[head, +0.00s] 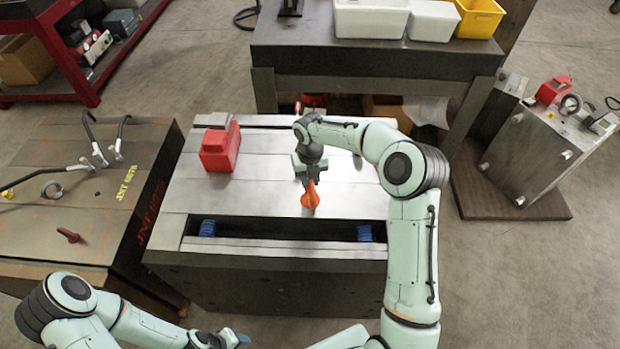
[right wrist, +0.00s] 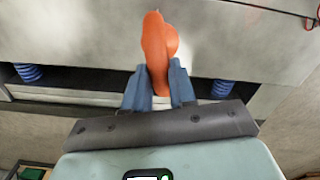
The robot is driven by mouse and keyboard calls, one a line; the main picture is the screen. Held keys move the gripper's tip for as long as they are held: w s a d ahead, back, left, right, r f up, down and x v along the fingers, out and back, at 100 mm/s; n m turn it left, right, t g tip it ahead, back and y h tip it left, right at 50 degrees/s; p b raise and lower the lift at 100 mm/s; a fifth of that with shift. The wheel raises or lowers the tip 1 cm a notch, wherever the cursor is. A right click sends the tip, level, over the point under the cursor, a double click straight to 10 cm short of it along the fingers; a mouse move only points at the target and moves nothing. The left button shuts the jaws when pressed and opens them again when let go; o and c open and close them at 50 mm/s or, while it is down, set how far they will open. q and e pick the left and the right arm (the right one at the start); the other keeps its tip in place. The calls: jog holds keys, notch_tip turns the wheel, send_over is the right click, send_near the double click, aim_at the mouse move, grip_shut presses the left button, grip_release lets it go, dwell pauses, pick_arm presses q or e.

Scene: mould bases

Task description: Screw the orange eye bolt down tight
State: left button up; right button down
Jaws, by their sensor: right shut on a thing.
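The orange eye bolt (head: 310,196) is at the middle of the grey mould base (head: 260,190), close to the front slot. My right gripper (head: 312,181) reaches down over the block and is shut on the eye bolt. In the right wrist view the orange eye bolt (right wrist: 156,42) sits between the blue-grey fingertips of my right gripper (right wrist: 159,78). Its shank and thread are not clear, so I cannot tell how deep it sits. My left gripper (head: 226,339) is low at the bottom edge, away from the block, its fingers too small to judge.
A red block (head: 220,148) stands on the mould base's left part. Blue springs (head: 207,228) show in the front slot. A rusty mould base (head: 70,220) with black bent bars is at left. A bench (head: 370,58) with bins stands behind. Another steel block (head: 540,150) is at right.

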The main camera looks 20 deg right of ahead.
jog(key=m, duration=0.7)
jog(key=shift+w+r, duration=0.15)
jog(key=shift+r, duration=0.05)
jog(key=c, duration=0.8)
grip_release()
jog(key=shift+m, duration=0.4)
jog(key=shift+c, duration=0.2)
jog(key=shift+f, duration=0.3)
jog(key=shift+r, duration=2.6)
